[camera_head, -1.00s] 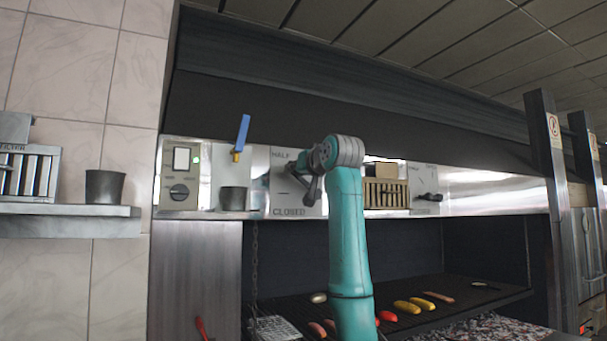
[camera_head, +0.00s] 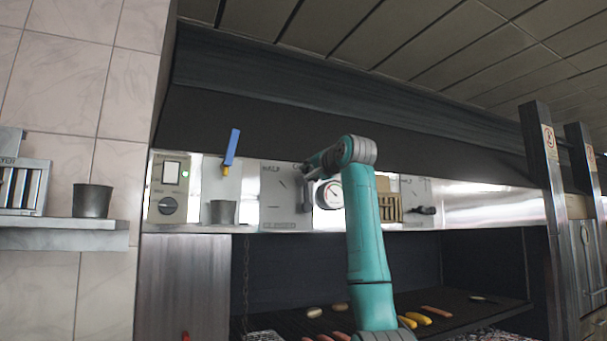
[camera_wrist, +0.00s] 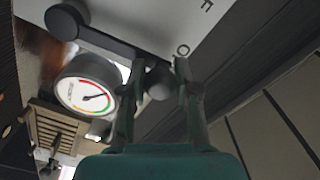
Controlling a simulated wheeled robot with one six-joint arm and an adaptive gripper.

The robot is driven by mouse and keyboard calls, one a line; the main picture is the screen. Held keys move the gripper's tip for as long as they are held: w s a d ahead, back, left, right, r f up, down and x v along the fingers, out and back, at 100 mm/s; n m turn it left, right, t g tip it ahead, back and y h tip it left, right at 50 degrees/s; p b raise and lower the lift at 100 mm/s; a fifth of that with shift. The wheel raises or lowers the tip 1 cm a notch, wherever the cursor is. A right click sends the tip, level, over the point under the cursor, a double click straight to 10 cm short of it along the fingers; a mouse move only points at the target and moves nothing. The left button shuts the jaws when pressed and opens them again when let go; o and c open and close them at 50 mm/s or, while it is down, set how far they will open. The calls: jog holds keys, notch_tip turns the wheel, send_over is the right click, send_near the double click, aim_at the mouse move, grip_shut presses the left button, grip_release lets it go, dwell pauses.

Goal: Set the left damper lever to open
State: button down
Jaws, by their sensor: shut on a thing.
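The left damper panel (camera_head: 275,205) is a pale plate with HALF at its top and CLOSED at its bottom. Its dark lever (camera_head: 304,197) stands near the right edge, partly covered by my gripper (camera_head: 310,172). In the wrist view the lever (camera_wrist: 115,49) runs from a round pivot (camera_wrist: 62,22) to a knob (camera_wrist: 158,84) between the fingers of my gripper (camera_wrist: 156,78). The gripper is shut on the knob. A letter O shows on the plate beside the knob; the rest of that word is hidden.
A round gauge (camera_head: 329,194) sits close right of the lever; it is also close in the wrist view (camera_wrist: 88,96). A slatted box (camera_head: 390,208) and another dark lever (camera_head: 426,210) are farther right. A cup (camera_head: 223,212) stands left. Food lies on the grill below.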

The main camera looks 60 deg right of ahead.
jog(key=shift+s+d+m, duration=0.25)
jog(key=shift+d+m, duration=0.15)
jog(key=shift+m, duration=0.1)
jog(key=c, duration=0.8)
grip_release()
jog(key=v, duration=1.2)
jog(key=shift+s+d, duration=0.1)
